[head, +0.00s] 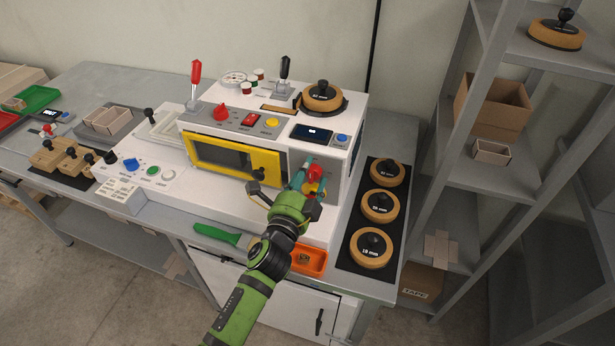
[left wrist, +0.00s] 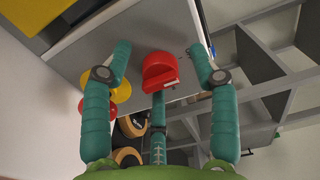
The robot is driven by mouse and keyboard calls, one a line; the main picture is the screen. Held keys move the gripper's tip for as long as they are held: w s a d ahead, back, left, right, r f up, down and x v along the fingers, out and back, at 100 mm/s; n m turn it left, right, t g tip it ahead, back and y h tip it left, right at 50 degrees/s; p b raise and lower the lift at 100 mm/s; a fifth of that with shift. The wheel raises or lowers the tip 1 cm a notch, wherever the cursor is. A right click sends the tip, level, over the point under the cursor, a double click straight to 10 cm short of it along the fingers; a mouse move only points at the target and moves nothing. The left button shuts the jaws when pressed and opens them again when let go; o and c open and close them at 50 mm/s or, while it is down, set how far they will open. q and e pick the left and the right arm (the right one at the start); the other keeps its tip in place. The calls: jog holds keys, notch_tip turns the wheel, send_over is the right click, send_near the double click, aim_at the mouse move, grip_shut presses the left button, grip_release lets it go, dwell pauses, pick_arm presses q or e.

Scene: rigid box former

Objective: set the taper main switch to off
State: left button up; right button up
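The taper main switch appears to be the red rotary knob (left wrist: 160,72) on a grey panel in the left wrist view. A red part (head: 316,172) also shows at the right side of the white taper machine (head: 352,160) in the head view, partly behind my gripper. My left gripper (head: 308,180) is at that side, and its teal fingers (left wrist: 160,55) stand apart on either side of the knob, with visible gaps. The knob's ridge lies roughly crosswise in the wrist view. I cannot read any on or off marks. My right gripper is not in view.
Yellow and red round parts (left wrist: 118,92) sit beside the left finger in the wrist view. Tape rolls (head: 378,206) lie on a dark mat right of the machine. An orange tray (head: 312,262) is at the bench's front edge. A grey shelf (head: 470,150) stands at right.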

pick_arm(q)
jog(key=shift+s+f, duration=0.15)
jog(key=shift+s, duration=0.25)
jog(key=v, duration=1.1)
jog(key=shift+a, duration=0.15)
